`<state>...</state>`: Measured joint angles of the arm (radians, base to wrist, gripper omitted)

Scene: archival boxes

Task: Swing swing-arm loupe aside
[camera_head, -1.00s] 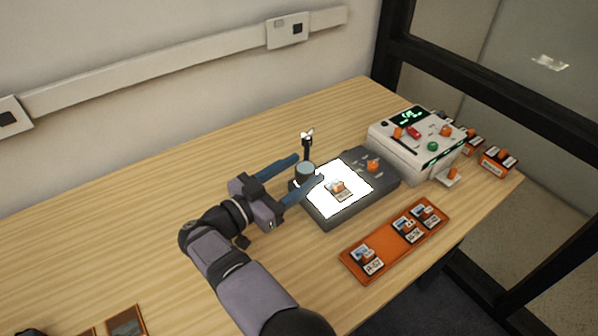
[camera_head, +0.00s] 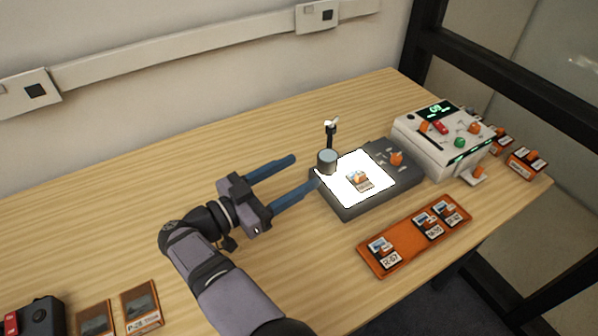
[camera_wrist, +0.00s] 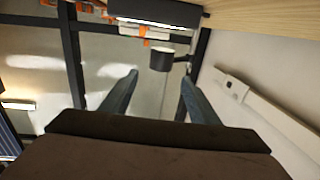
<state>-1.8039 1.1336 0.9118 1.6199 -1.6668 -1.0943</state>
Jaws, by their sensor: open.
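The swing-arm loupe is a dark cylinder with a pale top (camera_head: 327,160) at the back-left corner of the light box (camera_head: 349,212), beside its bright panel. Its dark post (camera_head: 331,134) stands just behind it. A small slide (camera_head: 359,180) lies on the lit panel, clear of the loupe. My gripper (camera_head: 305,172) is open and empty, its two blue fingers pointing at the loupe from the left, with a small gap. In the wrist view the loupe (camera_wrist: 162,58) shows beyond and between the fingertips (camera_wrist: 160,78).
An orange tray (camera_head: 405,253) with several slides lies in front of the light box. A white device (camera_head: 440,145) with knobs stands to its right, small boxes (camera_head: 525,162) beyond it. Framed slides (camera_head: 142,305) lie front left.

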